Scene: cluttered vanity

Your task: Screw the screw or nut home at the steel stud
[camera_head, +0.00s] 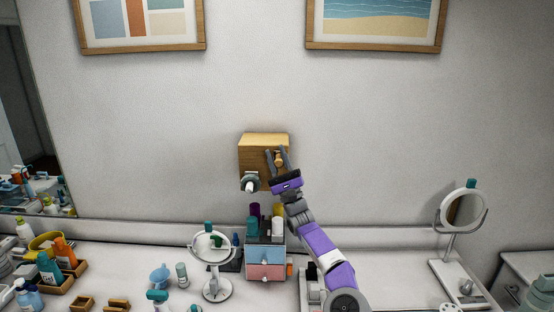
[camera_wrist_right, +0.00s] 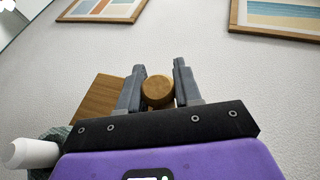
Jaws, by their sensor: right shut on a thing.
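A wooden block (camera_head: 263,140) is up against the wall in the head view. Its side also shows in the right wrist view (camera_wrist_right: 98,100). My right gripper (camera_head: 277,154) is at the block's front, its fingers on either side of a round wooden knob (camera_head: 279,159). In the right wrist view the knob (camera_wrist_right: 158,91) sits between the two fingers, and the gripper is shut on it. A steel stud is not clearly visible; whatever is behind the knob is hidden. My left gripper is not in view.
A white cylinder with a grey ring (camera_head: 250,184) sticks out at the block's lower left, close to my right gripper. Below are a small drawer box (camera_head: 265,271) holding bottles, and a round mirror (camera_head: 213,247). Another mirror (camera_head: 460,210) stands at right. The wall around the block is clear.

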